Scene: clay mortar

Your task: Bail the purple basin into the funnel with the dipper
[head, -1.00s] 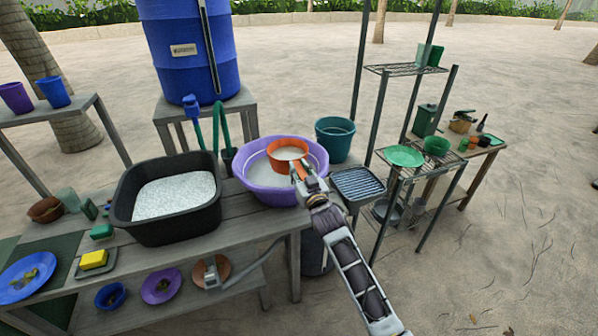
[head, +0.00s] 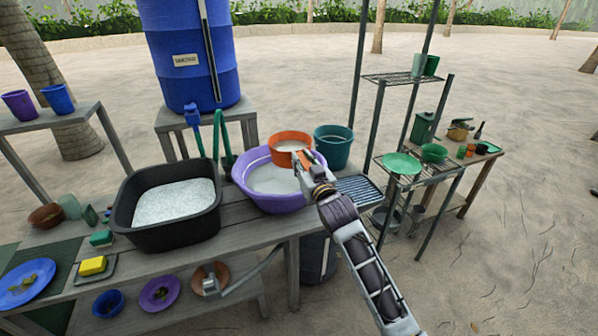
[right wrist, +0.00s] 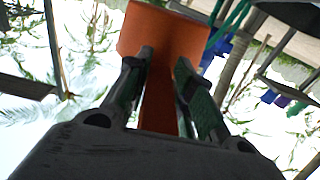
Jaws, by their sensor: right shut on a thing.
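The purple basin (head: 252,180) stands at the right end of the wooden table, with pale cloudy liquid in it. The orange dipper (head: 290,136) is above the basin's back right rim and looks roughly level, with pale contents showing inside. My right gripper (head: 302,170) is shut on the dipper's handle, over the basin's right side. In the right wrist view the orange dipper (right wrist: 165,42) rises beyond the fingers, its handle between them. I cannot pick out the funnel with certainty.
A teal bucket (head: 334,157) stands just behind and right of the dipper. A black tub (head: 150,233) is left of the basin. A ribbed rack (head: 360,192) lies to the right, near a wire shelf (head: 405,77). A blue barrel (head: 188,85) stands behind.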

